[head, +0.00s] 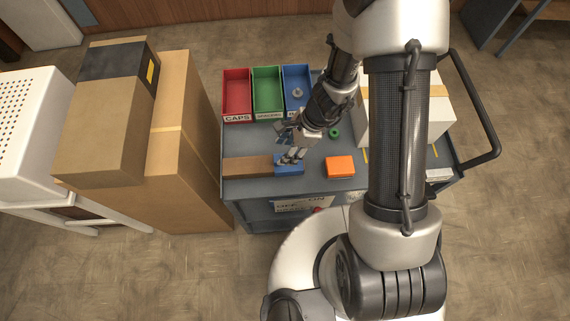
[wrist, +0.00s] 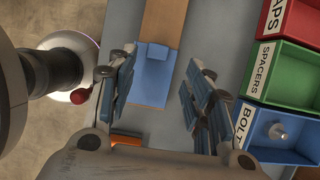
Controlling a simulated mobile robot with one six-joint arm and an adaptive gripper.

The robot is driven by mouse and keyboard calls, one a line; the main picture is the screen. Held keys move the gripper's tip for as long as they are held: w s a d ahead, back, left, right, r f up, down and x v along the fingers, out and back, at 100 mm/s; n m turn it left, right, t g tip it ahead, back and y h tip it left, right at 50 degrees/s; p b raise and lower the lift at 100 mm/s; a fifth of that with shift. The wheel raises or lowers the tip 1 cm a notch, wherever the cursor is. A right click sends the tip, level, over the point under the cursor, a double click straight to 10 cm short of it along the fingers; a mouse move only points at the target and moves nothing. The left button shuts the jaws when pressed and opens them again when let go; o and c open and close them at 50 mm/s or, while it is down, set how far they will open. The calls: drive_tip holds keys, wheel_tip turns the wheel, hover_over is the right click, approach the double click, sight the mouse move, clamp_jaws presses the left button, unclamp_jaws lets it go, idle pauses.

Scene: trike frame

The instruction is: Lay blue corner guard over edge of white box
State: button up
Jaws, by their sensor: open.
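The blue corner guard (head: 290,170) rests at the right end of a brown strip on the grey cart top. In the wrist view the guard (wrist: 151,80) shows between and beyond my two fingers, with a raised flange at its strip end. My gripper (head: 287,147) is open and empty, just above the guard; its spread fingers also show in the wrist view (wrist: 161,62). I cannot tell whether a finger touches the guard. The white box (head: 438,108) stands at the cart's right side, its middle hidden behind my arm.
The brown strip (head: 247,167) lies along the front left. An orange block (head: 340,166) and a green ring (head: 334,132) lie to the right. Red (head: 236,93), green (head: 267,92) and blue (head: 297,80) bins line the back. Cardboard boxes (head: 110,115) stand left of the cart.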

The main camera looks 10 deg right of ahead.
sight(280, 170)
drive_tip(key=x, duration=0.1)
drive_tip(key=b+x, duration=0.1)
drive_tip(key=x, duration=0.1)
drive_tip(key=b+x, duration=0.1)
drive_tip(key=shift+s+a+f, duration=0.15)
drive_tip(key=shift+s, duration=0.15)
drive_tip(key=shift+c, duration=0.2)
drive_tip(key=c, duration=0.9)
